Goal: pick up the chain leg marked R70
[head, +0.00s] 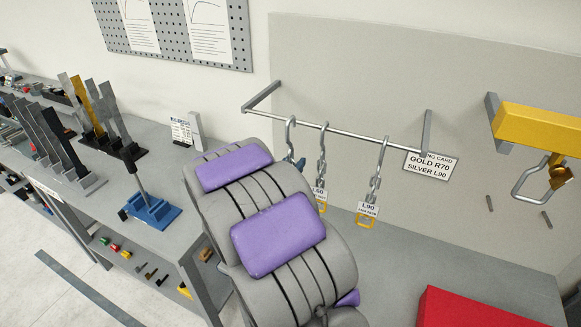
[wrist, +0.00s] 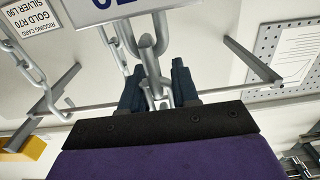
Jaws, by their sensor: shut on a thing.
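Three metal chain legs hang by hooks from a horizontal rail (head: 340,131). The leftmost leg (head: 291,135) is largely hidden behind my arm in the head view. My gripper (head: 296,163) is at that leg, with a blue finger showing beside it. In the wrist view, my gripper's dark blue fingers (wrist: 157,88) are shut on a chain leg (wrist: 151,58), one on each side. A white tag (wrist: 120,6) with blue print is cut off at the top, so I cannot read its full mark. The middle leg (head: 322,165) has a partly hidden tag. The right leg (head: 376,178) is tagged L90.
A rigging card (head: 428,165) reads GOLD R70 and SILVER L90. A yellow beam (head: 540,130) with a shackle is at right. A red block (head: 470,308) stands at lower right. A shelf of grey tools (head: 70,150) is at left.

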